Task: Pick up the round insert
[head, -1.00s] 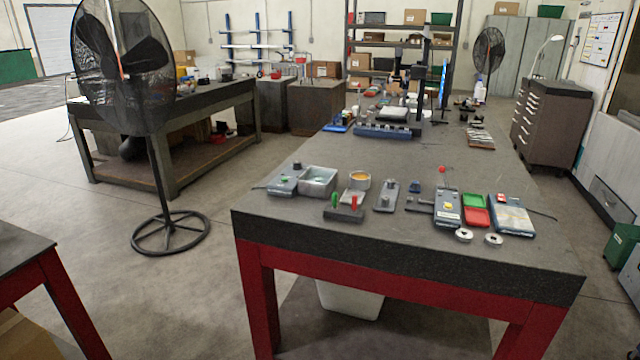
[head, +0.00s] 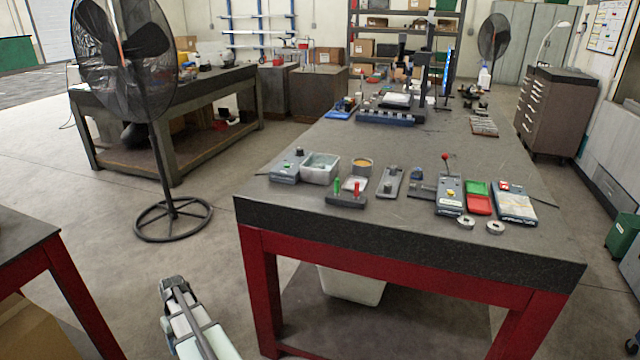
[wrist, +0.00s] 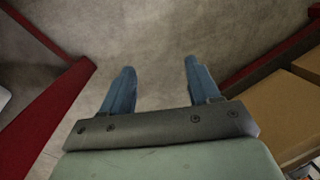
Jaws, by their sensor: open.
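Two small round metal pieces with central holes lie at the front right of the workbench, a left one (head: 466,222) and a right one (head: 495,227). I cannot tell which of them, if either, is the round insert. My gripper (wrist: 157,75) is open in the wrist view, its two blue fingers apart with only bare floor between them. In the head view my arm shows low at the left, in front of the bench and well away from the round pieces. No round piece shows in the wrist view.
The grey workbench (head: 400,232) has red legs. On it stand a grey bin (head: 320,167), a block with green and red pegs (head: 346,199), a round cup (head: 362,167), and green and red trays (head: 478,204). A black fan (head: 168,205) stands left.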

